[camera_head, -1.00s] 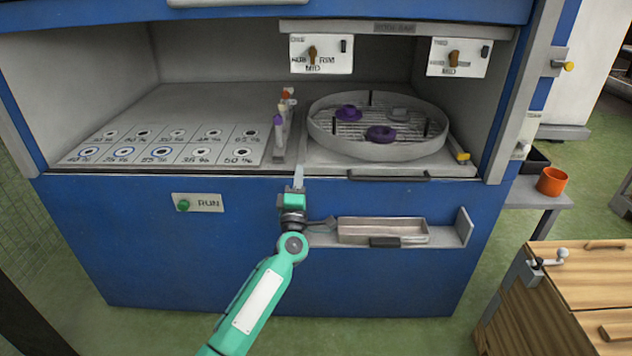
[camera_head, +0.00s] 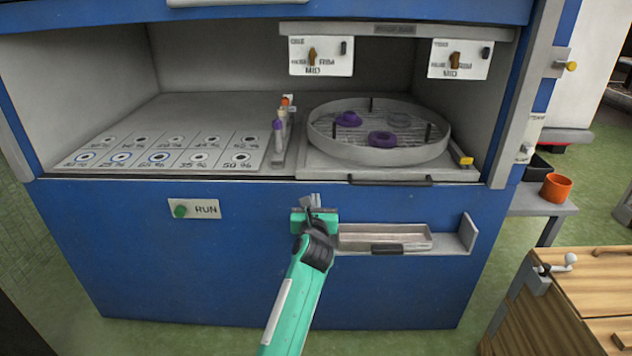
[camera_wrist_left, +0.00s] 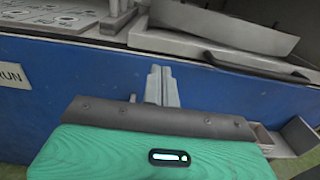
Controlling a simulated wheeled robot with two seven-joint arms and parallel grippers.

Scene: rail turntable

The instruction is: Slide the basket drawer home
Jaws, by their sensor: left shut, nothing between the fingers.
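The basket drawer (camera_head: 325,170) is a grey tray bearing a round wire-bottomed basket (camera_head: 330,142), in the machine's open bay. Its dark handle (camera_head: 390,181) runs along the front edge, just above the blue front panel. Two purple rings and a pale, clear-looking piece lie in the basket. My left gripper (camera_head: 311,201) is shut and empty in front of the blue panel, below and left of the handle. In the left wrist view its closed fingers (camera_wrist_left: 161,86) point toward the panel below the drawer (camera_wrist_left: 210,42), apart from the handle (camera_wrist_left: 278,66). My right gripper is out of view.
A metal tray (camera_head: 345,240) sits on a ledge right of my left gripper. A RUN button plate (camera_head: 194,209) is at left. Small tubes (camera_head: 280,125) stand left of the basket. An orange cup (camera_head: 556,187) and wooden cabinet (camera_head: 590,290) are at right.

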